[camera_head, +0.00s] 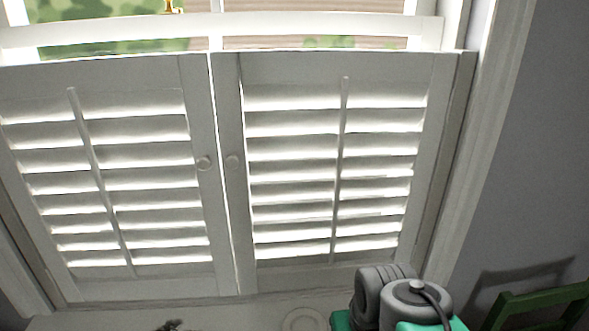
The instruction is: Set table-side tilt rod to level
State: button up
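Two white louvered shutter panels stand shut side by side in the window. The left panel (197,110) has a thin vertical tilt rod (98,175) down its middle. The right panel (446,110) has a similar tilt rod (339,165). The slats of both panels are tilted, with bright strips of light between them. I cannot tell from this view which rod is on the table side. My gripper is not in view; a grey and teal part of my arm shows at the bottom right, in front of the right panel's lower edge.
A green chair (540,301) stands at the lower right by the grey wall. A pale round object (303,320) and a dark object (172,326) show at the bottom edge.

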aim_at(345, 83)
jog(key=z, duration=0.5)
jog(key=k, duration=1.3)
jog(key=u, duration=1.1)
jog(key=i, duration=1)
